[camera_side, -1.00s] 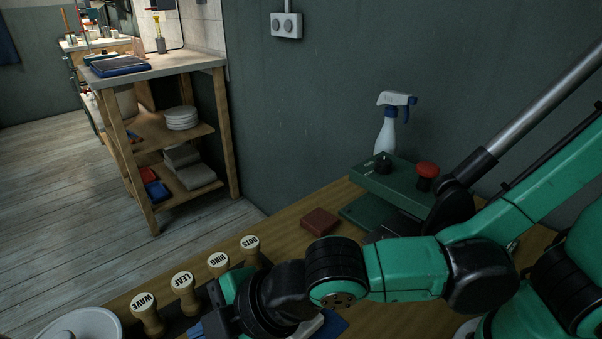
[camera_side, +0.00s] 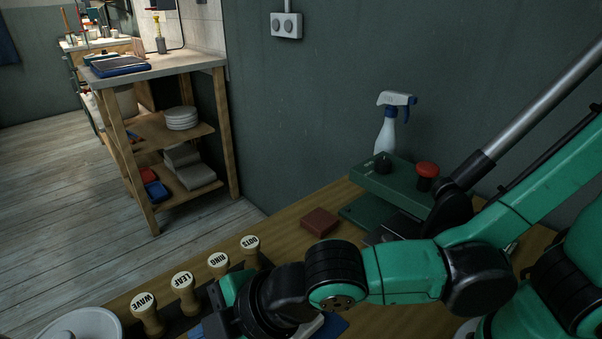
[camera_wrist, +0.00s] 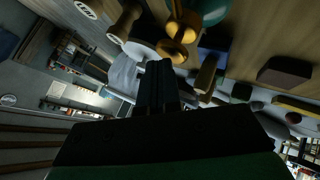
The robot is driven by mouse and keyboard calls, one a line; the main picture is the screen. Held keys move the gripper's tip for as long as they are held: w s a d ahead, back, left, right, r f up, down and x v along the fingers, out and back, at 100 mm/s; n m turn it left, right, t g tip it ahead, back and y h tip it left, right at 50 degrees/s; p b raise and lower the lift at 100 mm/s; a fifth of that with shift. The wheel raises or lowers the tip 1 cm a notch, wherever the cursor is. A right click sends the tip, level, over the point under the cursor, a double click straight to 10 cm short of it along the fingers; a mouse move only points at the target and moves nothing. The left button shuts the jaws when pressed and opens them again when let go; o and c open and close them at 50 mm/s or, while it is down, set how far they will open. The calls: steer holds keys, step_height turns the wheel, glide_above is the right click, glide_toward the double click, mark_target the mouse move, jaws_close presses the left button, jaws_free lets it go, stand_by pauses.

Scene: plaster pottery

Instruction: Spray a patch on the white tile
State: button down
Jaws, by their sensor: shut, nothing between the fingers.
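A white spray bottle (camera_side: 386,130) with a blue collar and a pale trigger head stands upright against the wall, behind a green device, in the side view. My gripper (camera_wrist: 158,68) shows as dark fingers held together in the wrist view, with nothing between them. In the side view it is at the bottom centre, well to the left of the bottle and close to the stamps. A pale flat piece (camera_side: 312,327) shows partly under my wrist beside something blue; I cannot tell whether it is the white tile. My arm hides most of that spot.
Wooden stamps, among them WAVE (camera_side: 146,314) and DOTS (camera_side: 251,252), stand along the bench's left edge. A white round item (camera_side: 85,325) is at the bottom left. A red-brown block (camera_side: 320,222) lies near the green device (camera_side: 395,182) with a red knob.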

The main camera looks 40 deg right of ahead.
steer(key=shift+r, duration=0.5)
steer(key=shift+r, duration=2.9)
steer(key=w+d+f+m+h, duration=0.1)
steer(key=d+m+h, duration=0.2)
steer(key=d+m, duration=0.5)
steer(key=d+f+m+h, duration=0.1)
steer(key=d+m+h, duration=0.2)
steer(key=d+m, duration=0.6)
steer(key=d, duration=0.8)
steer(key=shift+w+d+f, duration=0.2)
steer(key=shift+w+f, duration=0.15)
steer(key=shift+f, duration=0.05)
